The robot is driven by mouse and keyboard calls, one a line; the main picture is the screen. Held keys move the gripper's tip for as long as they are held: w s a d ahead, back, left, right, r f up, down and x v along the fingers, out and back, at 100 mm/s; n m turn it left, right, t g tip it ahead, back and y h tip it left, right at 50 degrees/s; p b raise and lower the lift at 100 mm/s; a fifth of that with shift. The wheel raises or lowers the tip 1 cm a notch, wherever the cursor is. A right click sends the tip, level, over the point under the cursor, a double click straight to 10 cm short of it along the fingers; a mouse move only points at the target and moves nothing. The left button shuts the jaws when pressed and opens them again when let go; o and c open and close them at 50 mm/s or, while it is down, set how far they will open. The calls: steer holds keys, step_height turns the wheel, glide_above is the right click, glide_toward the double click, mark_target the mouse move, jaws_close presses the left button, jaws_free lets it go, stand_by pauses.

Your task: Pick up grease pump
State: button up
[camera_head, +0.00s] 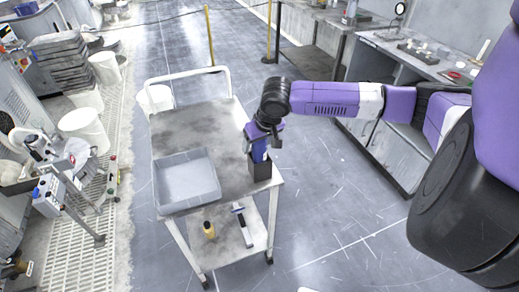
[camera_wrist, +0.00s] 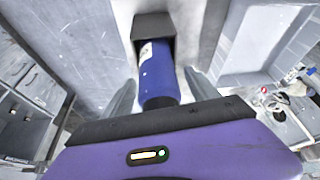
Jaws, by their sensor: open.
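The grease pump seems to be the blue cylinder (camera_head: 259,150) with a pale label, standing in a black holder (camera_head: 262,182) at the right front corner of the cart's top. In the wrist view the blue cylinder (camera_wrist: 159,75) reaches out of the black holder (camera_wrist: 154,27) toward my gripper. My gripper (camera_head: 264,137) is above the holder, at the cylinder's upper end. In the wrist view my gripper (camera_wrist: 158,92) is open, with one finger on each side of the cylinder. A gap shows on the right; contact on the left is hard to tell.
The grey cart (camera_head: 222,128) also holds an open grey bin (camera_head: 187,180) left of the holder. A yellow bottle (camera_head: 209,230) and a hammer-like tool (camera_head: 242,226) lie on its lower shelf. A workbench (camera_head: 400,60) stands at the right. Floor right of the cart is clear.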

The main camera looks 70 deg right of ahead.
jaws_close()
steer(key=shift+r, duration=0.15)
